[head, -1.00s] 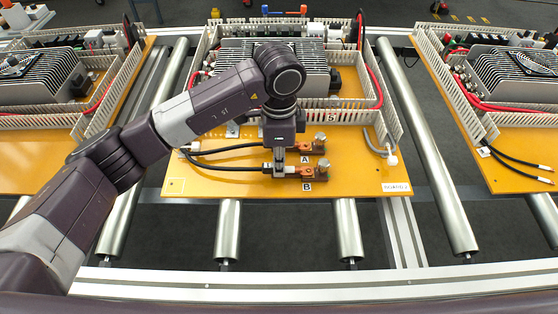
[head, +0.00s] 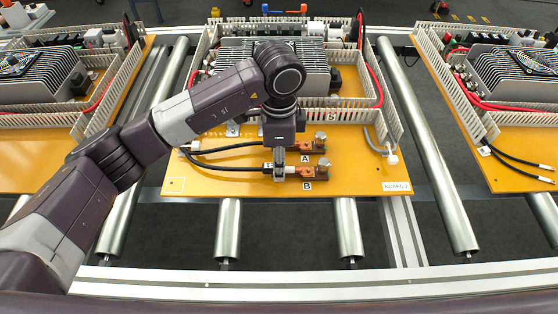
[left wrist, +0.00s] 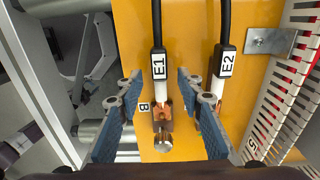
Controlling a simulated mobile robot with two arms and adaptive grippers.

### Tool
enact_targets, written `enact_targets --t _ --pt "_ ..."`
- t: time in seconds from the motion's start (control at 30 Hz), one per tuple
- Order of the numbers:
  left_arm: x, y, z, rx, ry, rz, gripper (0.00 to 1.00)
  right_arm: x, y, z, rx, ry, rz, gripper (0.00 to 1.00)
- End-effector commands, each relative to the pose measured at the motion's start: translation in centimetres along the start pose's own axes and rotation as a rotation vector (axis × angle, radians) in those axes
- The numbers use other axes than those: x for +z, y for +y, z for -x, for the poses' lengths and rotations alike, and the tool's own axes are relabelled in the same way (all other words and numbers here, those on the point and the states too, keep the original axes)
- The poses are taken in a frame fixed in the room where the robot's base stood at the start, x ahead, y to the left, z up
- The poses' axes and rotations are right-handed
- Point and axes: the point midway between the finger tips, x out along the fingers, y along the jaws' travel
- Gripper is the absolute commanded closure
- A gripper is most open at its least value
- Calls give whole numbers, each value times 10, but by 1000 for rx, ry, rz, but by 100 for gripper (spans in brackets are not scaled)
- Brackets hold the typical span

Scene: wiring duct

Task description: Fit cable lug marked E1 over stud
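The cable lug marked E1 (left wrist: 162,85) has a white sleeve, a black cable and a copper end. It lies between the fingers of my left gripper (left wrist: 158,112), which are spread apart with gaps on both sides. The lug's copper end meets the terminal with a silver stud (left wrist: 162,141), beside label B; I cannot tell whether its ring is around the stud. In the head view my left gripper (head: 279,172) points down just left of stud B (head: 321,170). The right gripper is not in view.
The E2 lug (left wrist: 221,82) lies close outside the right finger in the wrist view. Terminal A's stud (head: 321,137) stands just behind B. A slotted wiring duct (head: 330,114) borders the yellow board (head: 230,186). The board's front part is clear.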

Motion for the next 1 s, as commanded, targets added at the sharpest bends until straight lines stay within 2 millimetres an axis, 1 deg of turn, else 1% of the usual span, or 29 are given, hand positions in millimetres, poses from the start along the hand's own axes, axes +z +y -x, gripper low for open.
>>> enact_targets --t 0.13,0.4,0.5,0.7,1.0 --pt "0 -1 15 -4 1 0 66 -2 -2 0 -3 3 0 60" --pt "0 -1 57 -4 2 0 66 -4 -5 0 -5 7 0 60" --pt "0 -1 68 -3 2 0 66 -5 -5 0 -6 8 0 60" --pt "0 0 78 -1 1 -1 66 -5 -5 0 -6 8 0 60" --pt "0 0 82 -1 1 -1 66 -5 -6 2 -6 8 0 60"
